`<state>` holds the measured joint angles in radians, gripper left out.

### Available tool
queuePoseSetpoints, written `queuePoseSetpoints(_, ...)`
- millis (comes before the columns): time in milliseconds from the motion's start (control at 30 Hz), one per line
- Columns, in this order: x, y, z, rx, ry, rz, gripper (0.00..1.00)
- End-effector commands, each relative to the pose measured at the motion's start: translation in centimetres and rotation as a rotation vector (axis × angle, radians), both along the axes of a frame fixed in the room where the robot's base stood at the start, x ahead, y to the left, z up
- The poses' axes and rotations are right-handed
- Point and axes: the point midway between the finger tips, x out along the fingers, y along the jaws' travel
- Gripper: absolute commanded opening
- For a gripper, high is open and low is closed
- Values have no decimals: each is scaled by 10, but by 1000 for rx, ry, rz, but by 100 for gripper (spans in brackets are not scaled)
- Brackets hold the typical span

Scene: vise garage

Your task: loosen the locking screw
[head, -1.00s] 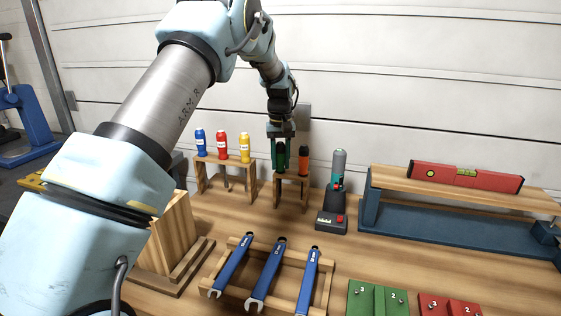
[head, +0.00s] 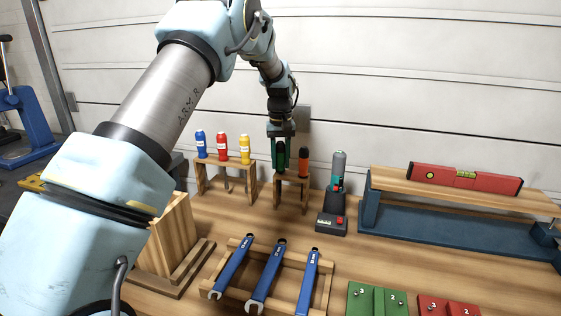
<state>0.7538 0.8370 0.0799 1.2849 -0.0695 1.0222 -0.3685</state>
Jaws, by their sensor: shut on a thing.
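My gripper (head: 280,157) is at the small wooden rack (head: 291,182) at the back of the bench, pointing down. It is shut on a tool handle at the rack's left place. The fingers cover most of this handle, so its kind and colour are hard to tell. A screwdriver-like tool with an orange and black handle (head: 304,163) stands upright in the same rack, just right of my gripper. Small screw heads show on a green block (head: 377,302) and a red block (head: 447,305) at the front right. I cannot tell which screw is the locking screw.
Blue, red and yellow handles stand in a rack (head: 226,164) to the left. A grey tool stands in a dark base (head: 331,222) close to the right. Blue wrenches (head: 268,275) lie on a wooden holder in front. A red level (head: 466,178) lies on a shelf.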

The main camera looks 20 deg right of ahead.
Motion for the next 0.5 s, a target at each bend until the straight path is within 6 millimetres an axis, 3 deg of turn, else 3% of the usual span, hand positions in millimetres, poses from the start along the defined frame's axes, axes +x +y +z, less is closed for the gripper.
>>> queuePoseSetpoints(500, 0, 0, 33, 0, 0, 0, 0)
